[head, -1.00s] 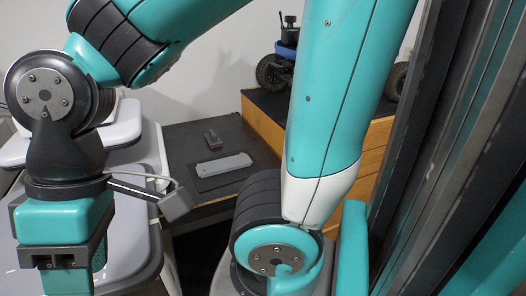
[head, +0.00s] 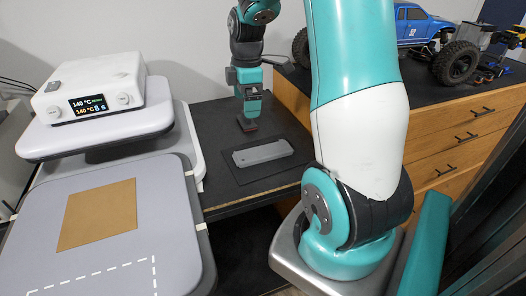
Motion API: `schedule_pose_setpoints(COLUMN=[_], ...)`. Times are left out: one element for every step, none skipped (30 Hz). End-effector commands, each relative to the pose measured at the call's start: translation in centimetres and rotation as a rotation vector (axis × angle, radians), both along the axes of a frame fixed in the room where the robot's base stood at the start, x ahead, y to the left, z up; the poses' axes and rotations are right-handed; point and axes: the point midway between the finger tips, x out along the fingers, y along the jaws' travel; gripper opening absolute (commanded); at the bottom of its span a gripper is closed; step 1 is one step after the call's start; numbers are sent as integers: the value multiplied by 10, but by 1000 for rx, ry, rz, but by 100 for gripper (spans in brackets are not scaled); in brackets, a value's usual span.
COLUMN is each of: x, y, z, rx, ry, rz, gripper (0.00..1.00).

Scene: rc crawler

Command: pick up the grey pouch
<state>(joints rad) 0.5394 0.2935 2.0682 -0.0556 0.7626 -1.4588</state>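A long, flat light-grey object (head: 262,152), which looks like the grey pouch, lies on a black mat (head: 262,172) on the dark table. My gripper (head: 247,112) points down just behind it in the picture, apart from the grey object in the view. A small dark and reddish object (head: 247,124) shows at the gripper's lower end. I cannot tell whether the gripper touches it. The fingers are too small and dark to show whether they are open or shut.
A heat press (head: 95,118) with a lit display stands left, its grey platen (head: 165,225) bearing a brown sheet (head: 97,214). Right is a wooden drawer cabinet (head: 440,140) with a blue crawler truck (head: 420,28) on top. The dark table (head: 215,125) has bare room left of the mat.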

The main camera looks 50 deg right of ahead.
Motion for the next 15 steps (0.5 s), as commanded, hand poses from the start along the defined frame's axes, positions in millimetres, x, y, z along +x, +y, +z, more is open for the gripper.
schedule_pose_setpoints(x=[-4, -6, -9, -10, -11, -12, -12, -12, -12, -13, -12, -12, -13, -12, -12], y=[-22, -31, -41, -46, -50, -53, -54, -54, -53, -53, -53, -52, -52, -52, -51], z=[-5, -7, -10, -12, -15, -19, -23, -28, -35, -41, -48, -58, -64, -71, -81], rx=[-9, -14, -20, -22, -24, -24, -25, -24, -24, -23, -23, -22, -22, -22, -22], ry=[14, 19, 27, 30, 34, 36, 38, 40, 40, 41, 42, 42, 42, 42, 42], rz=[9, 22, 34, 43, 48, 56, 58, 60, 62, 62, 63, 63, 63, 63, 63], gripper=[100, 100, 100, 100, 100, 100, 100, 100, 100, 100, 100, 100, 100, 100, 100])
